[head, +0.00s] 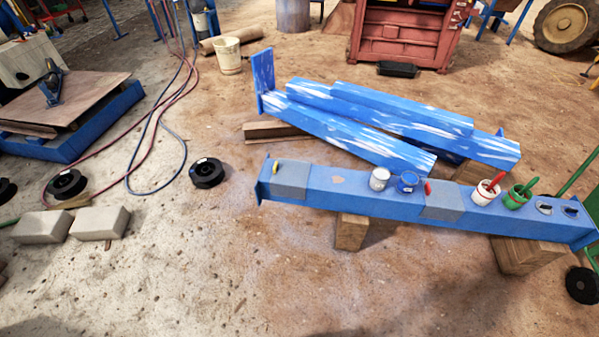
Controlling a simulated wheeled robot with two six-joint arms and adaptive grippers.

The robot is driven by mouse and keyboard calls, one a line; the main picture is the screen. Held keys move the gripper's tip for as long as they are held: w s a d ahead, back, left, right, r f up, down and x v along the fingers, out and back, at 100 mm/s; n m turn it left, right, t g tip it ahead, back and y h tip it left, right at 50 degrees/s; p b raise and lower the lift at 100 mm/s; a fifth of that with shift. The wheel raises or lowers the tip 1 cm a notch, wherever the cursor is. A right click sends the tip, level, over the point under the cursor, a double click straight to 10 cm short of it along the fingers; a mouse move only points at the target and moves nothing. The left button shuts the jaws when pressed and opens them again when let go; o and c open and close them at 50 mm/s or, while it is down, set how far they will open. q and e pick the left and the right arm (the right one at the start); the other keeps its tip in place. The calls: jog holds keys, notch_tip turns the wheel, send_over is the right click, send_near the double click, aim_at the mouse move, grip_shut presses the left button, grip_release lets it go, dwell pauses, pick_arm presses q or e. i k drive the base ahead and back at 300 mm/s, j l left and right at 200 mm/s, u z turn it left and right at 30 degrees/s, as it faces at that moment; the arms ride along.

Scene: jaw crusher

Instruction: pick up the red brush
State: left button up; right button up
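A brush with a red handle (496,180) leans out of a paint can (484,196) towards the right end of the long blue beam (330,187). The handle sticks up and tilts right; its lower end is hidden in the can. Just right of it, a green-handled brush (529,186) leans out of a green can (513,201). A small red item (427,188) shows by the grey wrap on the beam; I cannot tell what it is. Neither of my grippers is in view.
A white can (379,179) and a blue can (406,182) stand mid-beam. Wooden blocks (351,231) support the beam. More blue beams (400,120) lie behind it. Concrete blocks (100,223) and black spools (207,173) lie left. The ground in front is clear.

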aim_at(500, 175)
jog(key=z, duration=1.7)
